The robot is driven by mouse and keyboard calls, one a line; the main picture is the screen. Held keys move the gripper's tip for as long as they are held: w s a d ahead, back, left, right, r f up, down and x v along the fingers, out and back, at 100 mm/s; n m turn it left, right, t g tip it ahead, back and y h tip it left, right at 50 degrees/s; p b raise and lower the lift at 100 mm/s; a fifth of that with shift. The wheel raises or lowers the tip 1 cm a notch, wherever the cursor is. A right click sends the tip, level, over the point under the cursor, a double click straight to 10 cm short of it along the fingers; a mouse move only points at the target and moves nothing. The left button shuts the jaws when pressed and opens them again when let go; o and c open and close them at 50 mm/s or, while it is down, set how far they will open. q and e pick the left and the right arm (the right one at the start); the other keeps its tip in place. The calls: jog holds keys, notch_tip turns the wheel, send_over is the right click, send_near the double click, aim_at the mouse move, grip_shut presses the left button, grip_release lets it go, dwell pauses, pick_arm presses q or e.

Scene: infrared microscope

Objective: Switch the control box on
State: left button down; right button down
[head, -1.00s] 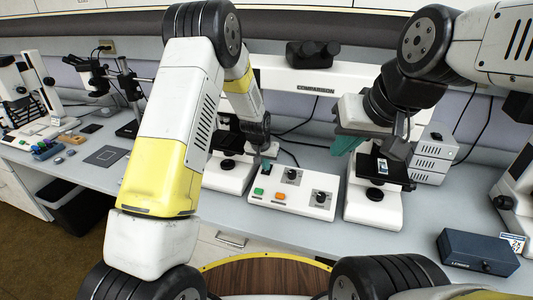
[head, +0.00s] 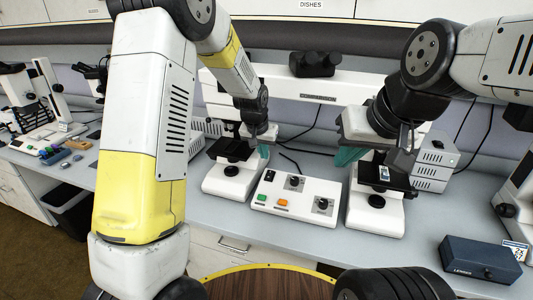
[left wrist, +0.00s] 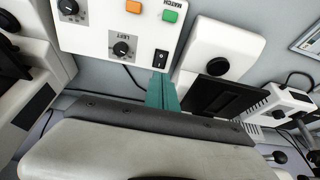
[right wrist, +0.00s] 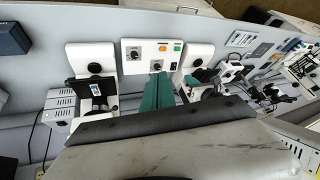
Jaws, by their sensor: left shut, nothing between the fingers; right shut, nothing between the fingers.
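The control box (head: 322,187) is a white box on the bench between two microscope stands. It has knobs, a green button (head: 261,198), an orange button (head: 282,202) and a black rocker switch (head: 269,175) at its rear left. The rocker also shows in the left wrist view (left wrist: 161,57); I cannot tell which side is pressed. My left gripper (head: 264,151) is shut and empty, just behind and above the rocker, apparently clear of it. Its teal fingers show in the left wrist view (left wrist: 161,92). My right gripper (head: 348,156) is shut and empty near the right microscope.
Microscope stands flank the box on the left (head: 231,183) and right (head: 376,216). A slide (head: 384,173) lies on the right stage. A dark blue box (head: 480,258) stands at the right. Bench in front of the control box is clear. A round wooden top (head: 270,284) is nearer me.

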pick_arm(q)
jog(key=shift+s+a+r, duration=0.1)
jog(key=shift+s+r, duration=0.15)
jog(key=shift+r, duration=0.2)
